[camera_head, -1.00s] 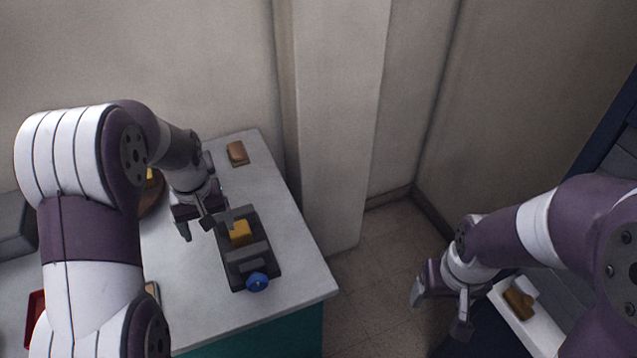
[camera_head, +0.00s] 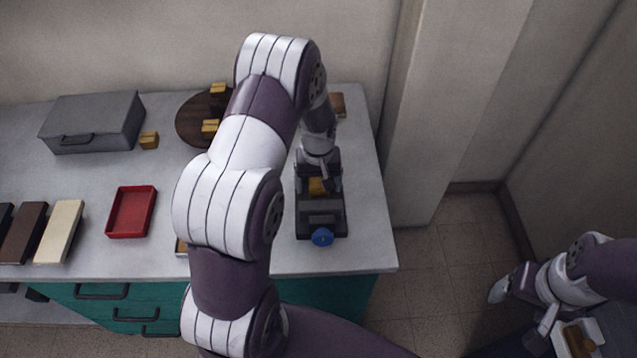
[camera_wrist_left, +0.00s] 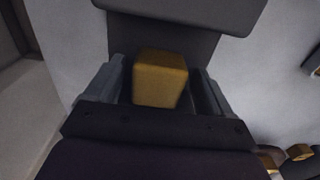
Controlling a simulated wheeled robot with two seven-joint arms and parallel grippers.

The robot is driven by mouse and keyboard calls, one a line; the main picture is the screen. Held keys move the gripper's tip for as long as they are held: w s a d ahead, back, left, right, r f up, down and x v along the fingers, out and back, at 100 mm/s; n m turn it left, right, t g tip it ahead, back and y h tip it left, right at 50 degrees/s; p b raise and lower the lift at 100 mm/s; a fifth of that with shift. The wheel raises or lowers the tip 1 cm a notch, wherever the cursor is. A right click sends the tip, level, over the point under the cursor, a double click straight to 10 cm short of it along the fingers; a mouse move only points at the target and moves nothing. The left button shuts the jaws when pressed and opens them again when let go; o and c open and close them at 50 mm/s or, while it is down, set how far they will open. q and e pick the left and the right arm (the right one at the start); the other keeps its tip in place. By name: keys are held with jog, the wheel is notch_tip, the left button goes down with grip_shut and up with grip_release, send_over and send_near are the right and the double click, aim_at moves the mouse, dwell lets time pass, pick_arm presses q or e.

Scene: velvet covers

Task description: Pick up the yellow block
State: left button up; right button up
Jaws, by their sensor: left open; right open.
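The yellow block (camera_head: 317,187) sits in a dark grey clamp-like fixture (camera_head: 322,219) with a blue knob (camera_head: 322,237), near the right end of the counter. My left gripper (camera_head: 318,176) is open and above the block, pointing down. In the left wrist view, the block (camera_wrist_left: 160,79) stands between the two open fingers, with a visible gap on each side. My right gripper (camera_head: 518,308) is open and empty at the lower right, away from the counter.
More yellow blocks stand by a grey case (camera_head: 93,121) and on a round dark board (camera_head: 190,127). A brown block (camera_head: 338,104) lies behind the fixture. A red tray (camera_head: 132,212) is left of my arm. A wall pillar (camera_head: 440,100) rises beyond the counter's right edge.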

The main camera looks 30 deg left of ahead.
pick_arm(q)
jog(key=shift+w+d, duration=0.1)
jog(key=shift+w, duration=0.05)
jog(key=c, duration=1.1)
